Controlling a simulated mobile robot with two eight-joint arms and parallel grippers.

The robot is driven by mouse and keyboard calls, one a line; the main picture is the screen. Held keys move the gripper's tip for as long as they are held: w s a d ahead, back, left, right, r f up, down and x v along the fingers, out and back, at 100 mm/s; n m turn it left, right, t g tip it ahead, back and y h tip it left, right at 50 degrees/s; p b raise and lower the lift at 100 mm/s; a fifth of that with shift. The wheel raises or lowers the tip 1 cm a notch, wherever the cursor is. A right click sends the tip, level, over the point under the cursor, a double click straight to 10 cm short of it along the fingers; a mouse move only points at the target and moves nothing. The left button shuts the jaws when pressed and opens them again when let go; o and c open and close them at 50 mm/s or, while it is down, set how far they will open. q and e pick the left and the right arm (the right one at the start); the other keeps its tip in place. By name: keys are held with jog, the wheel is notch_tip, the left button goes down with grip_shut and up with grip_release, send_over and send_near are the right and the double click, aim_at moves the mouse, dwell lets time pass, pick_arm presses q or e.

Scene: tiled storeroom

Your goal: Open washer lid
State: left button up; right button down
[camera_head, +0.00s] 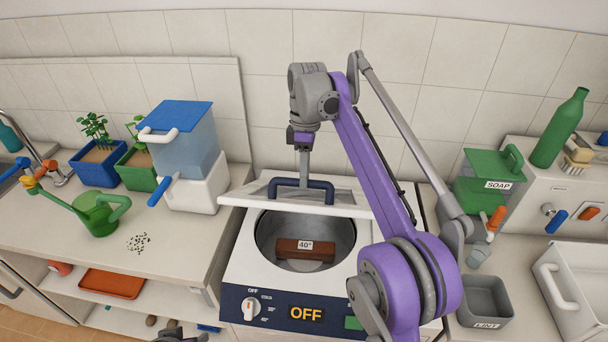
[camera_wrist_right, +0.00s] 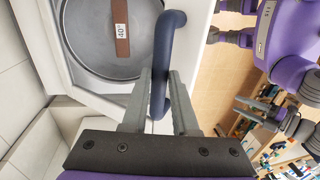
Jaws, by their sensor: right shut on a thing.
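The washer (camera_head: 240,265) stands in the middle with its drum (camera_head: 335,232) uncovered, a brown block marked 40° (camera_head: 290,250) inside. Its pale lid (camera_head: 255,190) is raised and tilted up at the back of the opening. My right gripper (camera_head: 304,181) reaches down from above and is shut on the lid's dark blue handle (camera_head: 328,190). In the right wrist view the handle (camera_wrist_right: 172,40) runs between the fingers of this gripper (camera_wrist_right: 160,100). My left gripper (camera_wrist_right: 252,108) shows small in the right wrist view, its fingers apart, away from the washer.
Left of the washer stand a blue-lidded container (camera_head: 185,140), a green watering can (camera_head: 98,212) and planters (camera_head: 97,170). To the right are a green soap dispenser (camera_head: 490,172), a grey lint bin (camera_head: 484,300) and a white basket (camera_head: 590,290). The tiled wall is close behind.

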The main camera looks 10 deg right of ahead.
jog(key=shift+w+d+f, duration=0.1)
jog(key=shift+w+f, duration=0.05)
jog(key=shift+f, duration=0.05)
jog(key=c, duration=0.9)
grip_release()
jog(key=shift+o, duration=1.1)
jog(key=shift+w+d+f, duration=0.1)
jog(key=shift+w, duration=0.2)
pick_arm(q)
jog(key=shift+w+d+f, duration=0.1)
jog(key=shift+w, duration=0.15)
jog(key=shift+s, duration=0.15)
pick_arm(e)
jog(key=shift+s, duration=0.2)
pick_arm(q)
jog(key=w+r+p, duration=0.1)
jog(key=r+p, duration=0.1)
jog(key=r, duration=0.1)
jog(key=shift+w, duration=0.4)
pick_arm(e)
notch_tip(320, 180, up, 8)
jog(key=w, duration=0.1)
jog(key=shift+f, duration=0.2)
jog(key=shift+d, duration=0.1)
